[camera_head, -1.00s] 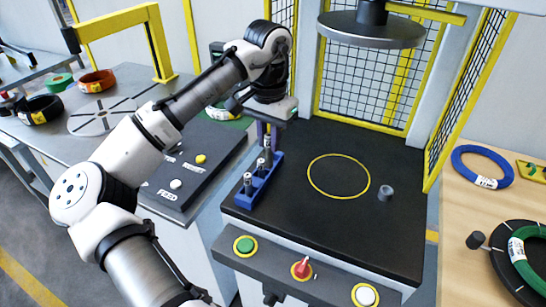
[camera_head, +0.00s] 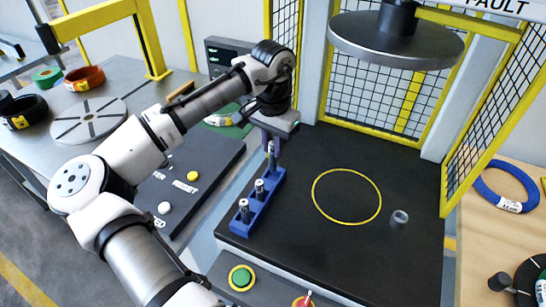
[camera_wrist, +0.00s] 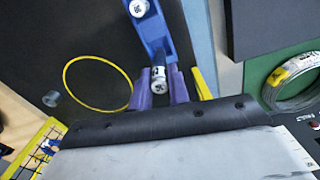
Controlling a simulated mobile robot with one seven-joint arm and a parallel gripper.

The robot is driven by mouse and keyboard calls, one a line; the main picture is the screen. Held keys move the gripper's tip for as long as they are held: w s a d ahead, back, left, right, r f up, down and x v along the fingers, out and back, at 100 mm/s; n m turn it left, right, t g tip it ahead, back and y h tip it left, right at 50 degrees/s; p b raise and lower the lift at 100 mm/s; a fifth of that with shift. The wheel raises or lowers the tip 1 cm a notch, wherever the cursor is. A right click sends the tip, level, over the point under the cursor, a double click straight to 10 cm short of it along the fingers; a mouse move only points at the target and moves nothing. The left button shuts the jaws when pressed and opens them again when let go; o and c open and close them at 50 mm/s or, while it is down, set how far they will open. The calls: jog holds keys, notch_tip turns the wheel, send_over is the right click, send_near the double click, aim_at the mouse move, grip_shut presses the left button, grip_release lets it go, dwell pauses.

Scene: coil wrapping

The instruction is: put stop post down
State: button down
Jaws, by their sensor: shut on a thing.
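The blue rack (camera_head: 240,228) lies along the left edge of the black machine table. Two grey stop posts, the near one (camera_head: 243,208) and the middle one (camera_head: 259,187), stand upright in it. My gripper (camera_head: 272,143) is over the rack's far end, pointing down. Its purple fingers are shut on a third stop post (camera_head: 271,156). In the wrist view this held stop post (camera_wrist: 160,82) sits between the fingers at the end of the blue rack (camera_wrist: 150,28). I cannot tell whether its foot is fully seated.
A yellow ring marking (camera_head: 347,224) and a small grey cylinder (camera_head: 399,218) are on the black table, otherwise mostly clear. A round grey plate (camera_head: 396,46) hangs above. A control panel (camera_head: 175,185) is at left, mesh fences (camera_head: 393,90) behind and right.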

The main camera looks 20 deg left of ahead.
aim_at(273, 170)
jog(key=shift+f+p, duration=0.4)
jog(key=shift+f, duration=1.75)
jog(key=c, duration=1.3)
grip_release()
jog(key=shift+f, duration=0.15)
notch_tip(273, 170, up, 12)
jog(key=b, duration=0.2)
jog(key=shift+r+b, duration=0.2)
jog(key=shift+b, duration=0.1)
